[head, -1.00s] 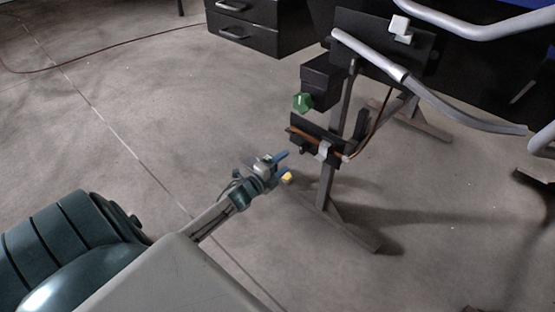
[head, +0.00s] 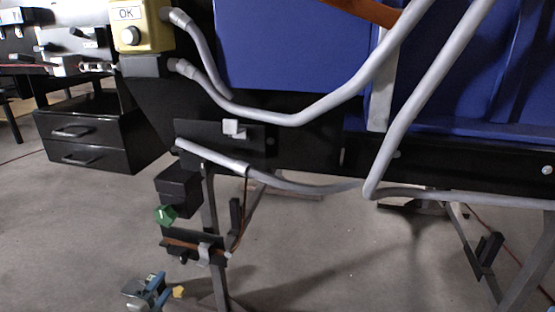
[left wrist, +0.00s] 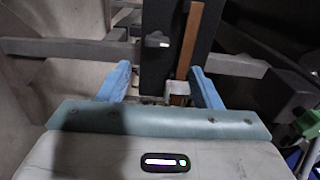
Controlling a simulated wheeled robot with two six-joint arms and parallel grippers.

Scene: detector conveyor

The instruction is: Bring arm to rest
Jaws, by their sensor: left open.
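My left gripper (head: 158,292) is at the bottom left of the head view, in front of the stand's lower part. Its blue fingers are apart. In the left wrist view the two fingers (left wrist: 162,86) stand apart, with a dark block and a brown strip (left wrist: 190,45) beyond them. I see nothing held between them. A small yellow piece (head: 178,292) shows just right of the gripper in the head view; I cannot tell whether it touches. My right gripper does not show.
A conveyor with blue panels (head: 290,45) and grey tube rails (head: 300,118) fills the upper right. Below hangs a black box with a green knob (head: 165,215). A yellow OK button box (head: 130,28) is upper left, black drawers (head: 90,135) at left.

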